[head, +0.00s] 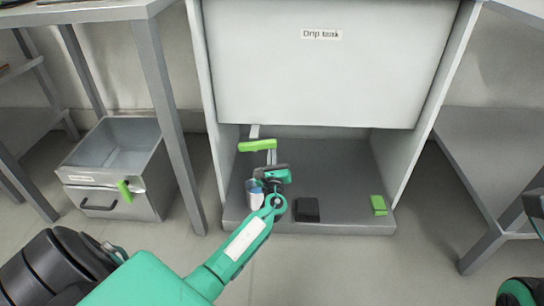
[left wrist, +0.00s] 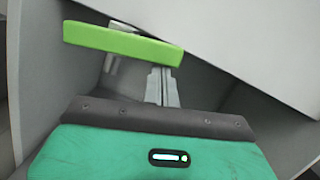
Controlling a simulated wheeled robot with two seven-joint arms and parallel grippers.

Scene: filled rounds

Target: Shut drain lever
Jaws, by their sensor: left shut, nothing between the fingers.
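The drain lever is a bright green bar (head: 257,145) under the front panel of the tank labelled "Drip tank" (head: 320,80). It lies roughly crosswise below a short pale stem (head: 254,131). It also shows large in the left wrist view (left wrist: 123,42). My left gripper (head: 271,155) is shut and empty, with its fingers pointing in under the tank. In the left wrist view its fingertips (left wrist: 164,72) are close to the right part of the lever. I cannot tell whether they touch it. My right gripper is not clearly seen.
Side walls close in the tank space. Table legs flank both sides.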

